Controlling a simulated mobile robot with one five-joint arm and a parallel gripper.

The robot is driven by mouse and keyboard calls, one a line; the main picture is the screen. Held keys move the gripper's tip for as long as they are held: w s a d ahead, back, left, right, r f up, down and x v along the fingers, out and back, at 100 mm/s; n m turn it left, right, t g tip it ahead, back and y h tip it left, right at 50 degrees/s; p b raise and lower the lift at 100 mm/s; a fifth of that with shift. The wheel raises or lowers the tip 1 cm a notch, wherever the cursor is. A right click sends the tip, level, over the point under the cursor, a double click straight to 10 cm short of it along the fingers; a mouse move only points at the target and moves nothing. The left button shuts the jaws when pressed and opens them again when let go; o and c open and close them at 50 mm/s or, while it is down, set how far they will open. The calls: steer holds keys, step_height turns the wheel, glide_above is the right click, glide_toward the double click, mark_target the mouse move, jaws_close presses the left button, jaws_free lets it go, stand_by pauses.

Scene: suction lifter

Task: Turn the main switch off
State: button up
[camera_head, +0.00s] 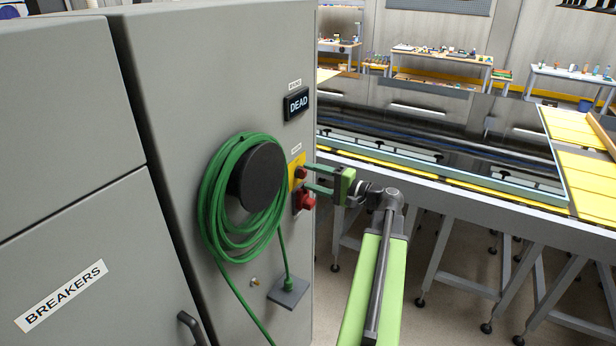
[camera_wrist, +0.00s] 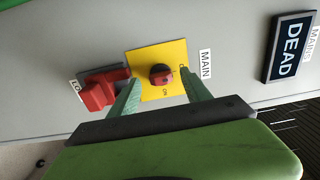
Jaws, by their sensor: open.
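The main switch is a red and black rotary knob (camera_wrist: 161,75) on a yellow plate (camera_wrist: 145,58) labelled MAIN. ON is printed on the plate; I cannot tell which mark the knob points to. In the head view the switch's yellow plate (camera_head: 293,180) is on the side of a grey cabinet. My gripper (camera_head: 307,178) is open in front of it; its green fingers (camera_wrist: 160,88) show on either side of the knob in the wrist view. Contact cannot be told. A dark display (camera_wrist: 291,46) labelled MAINS reads DEAD; it also shows in the head view (camera_head: 298,103).
A red block-shaped device (camera_wrist: 98,94), its label partly hidden, sits close beside the plate. A coiled green cable (camera_head: 215,205) hangs on a black reel (camera_head: 257,176) left of the switch. A long work table (camera_head: 450,178) stands at right, behind my arm.

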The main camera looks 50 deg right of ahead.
steer(key=v, duration=1.5)
steer(key=shift+s, duration=0.25)
steer(key=shift+f, duration=0.1)
